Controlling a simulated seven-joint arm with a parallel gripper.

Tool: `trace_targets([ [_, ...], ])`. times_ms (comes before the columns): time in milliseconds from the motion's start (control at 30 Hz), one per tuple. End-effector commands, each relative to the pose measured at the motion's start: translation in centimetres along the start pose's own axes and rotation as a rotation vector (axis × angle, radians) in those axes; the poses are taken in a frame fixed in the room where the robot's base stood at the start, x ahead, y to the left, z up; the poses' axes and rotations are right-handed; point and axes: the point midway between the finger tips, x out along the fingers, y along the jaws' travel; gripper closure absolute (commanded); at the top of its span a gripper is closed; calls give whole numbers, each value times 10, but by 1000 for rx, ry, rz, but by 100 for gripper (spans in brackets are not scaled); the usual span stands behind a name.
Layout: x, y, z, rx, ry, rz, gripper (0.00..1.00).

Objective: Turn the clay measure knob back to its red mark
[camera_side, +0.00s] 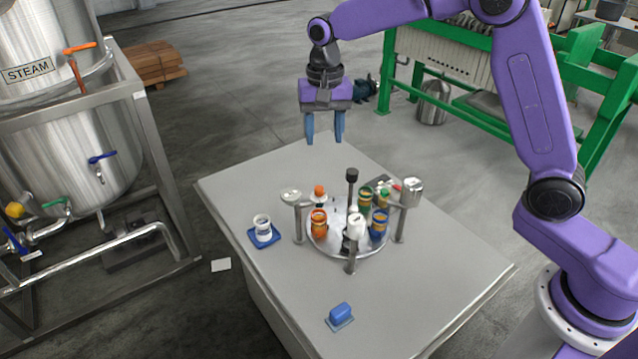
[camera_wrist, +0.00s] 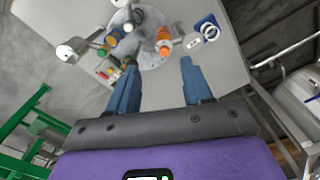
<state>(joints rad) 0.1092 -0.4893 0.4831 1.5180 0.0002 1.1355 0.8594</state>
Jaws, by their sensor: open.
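My gripper (camera_side: 325,138) is open and empty, pointing down above the far edge of the grey table, well clear of everything on it. In the wrist view my gripper (camera_wrist: 160,68) shows two blue fingers apart, with nothing between them. A round metal turntable (camera_side: 334,249) carries several jars, including an orange-banded jar (camera_side: 318,223), a white one (camera_side: 356,226), a green one (camera_side: 365,199) and a blue one (camera_side: 379,225). The orange-banded jar also shows in the wrist view (camera_wrist: 163,36). I cannot tell which part is the clay measure knob, and no red mark on it is readable.
Posts with metal heads (camera_side: 291,195) (camera_side: 412,188) stand around the turntable. A blue block (camera_side: 340,312) lies near the front. The table's right front (camera_side: 440,275) is bare. A steam tank (camera_side: 60,130) stands left.

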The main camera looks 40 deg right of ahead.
Motion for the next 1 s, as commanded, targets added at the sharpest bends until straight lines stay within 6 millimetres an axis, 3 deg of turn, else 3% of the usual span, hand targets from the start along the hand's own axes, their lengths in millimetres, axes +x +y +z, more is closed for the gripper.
trace_targets([
  [100, 8, -4, -30, 142, -2, 3, 50],
  [300, 16, -2, -56, 282, -3, 5, 50],
  [567, 31, -1, -61, 308, -5, 7, 50],
  [1000, 111, 0, -60, 307, -5, 8, 50],
])
